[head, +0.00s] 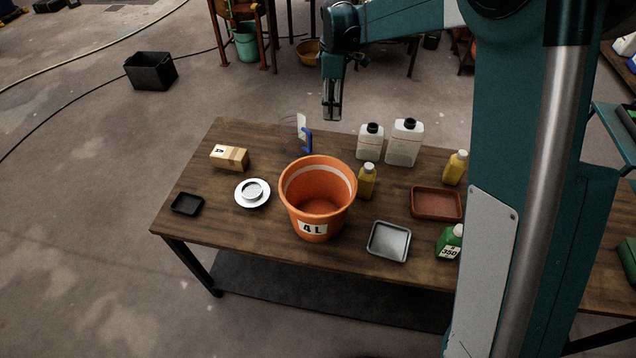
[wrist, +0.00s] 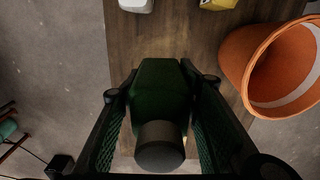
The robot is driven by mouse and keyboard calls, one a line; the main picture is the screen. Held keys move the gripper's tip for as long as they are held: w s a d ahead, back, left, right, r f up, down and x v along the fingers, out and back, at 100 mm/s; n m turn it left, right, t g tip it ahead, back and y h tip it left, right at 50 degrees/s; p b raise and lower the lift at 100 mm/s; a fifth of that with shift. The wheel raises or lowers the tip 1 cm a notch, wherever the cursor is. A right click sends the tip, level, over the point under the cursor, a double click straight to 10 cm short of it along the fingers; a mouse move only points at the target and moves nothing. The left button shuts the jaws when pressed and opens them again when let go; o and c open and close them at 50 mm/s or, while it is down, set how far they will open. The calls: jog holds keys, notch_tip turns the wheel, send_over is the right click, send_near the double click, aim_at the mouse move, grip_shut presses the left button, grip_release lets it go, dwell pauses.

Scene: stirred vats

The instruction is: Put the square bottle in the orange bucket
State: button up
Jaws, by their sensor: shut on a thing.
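The square bottle (wrist: 160,92) is dark green with a dark cap (wrist: 160,147). It is between the finger pads of my gripper (wrist: 160,110) in the wrist view, and my gripper is shut on it. In the head view my gripper (head: 332,106) is raised above the table's back edge, behind the orange bucket; the held bottle cannot be made out clearly there. The orange bucket (head: 300,211) stands upright at the middle of the table with a "4 L" label, and its visible inside looks empty. It also shows at the right of the wrist view (wrist: 243,62), apart from the bottle.
A white round dish (head: 246,202) and a box (head: 230,158) are left. Trays (head: 375,252) and a green bottle (head: 450,242) are right.

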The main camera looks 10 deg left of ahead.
jog(key=s+a, duration=0.1)
jog(key=s, duration=1.1)
send_over(319, 211)
jog(key=s, duration=0.3)
notch_tip(319, 211, down, 11)
jog(key=shift+d+f, duration=0.15)
jog(key=shift+d, duration=0.1)
jog(key=shift+s, duration=0.1)
jog(key=shift+f+b, duration=0.5)
jog(key=shift+f, duration=2.65)
jog(key=shift+f+b, duration=0.3)
jog(key=shift+f, duration=1.55)
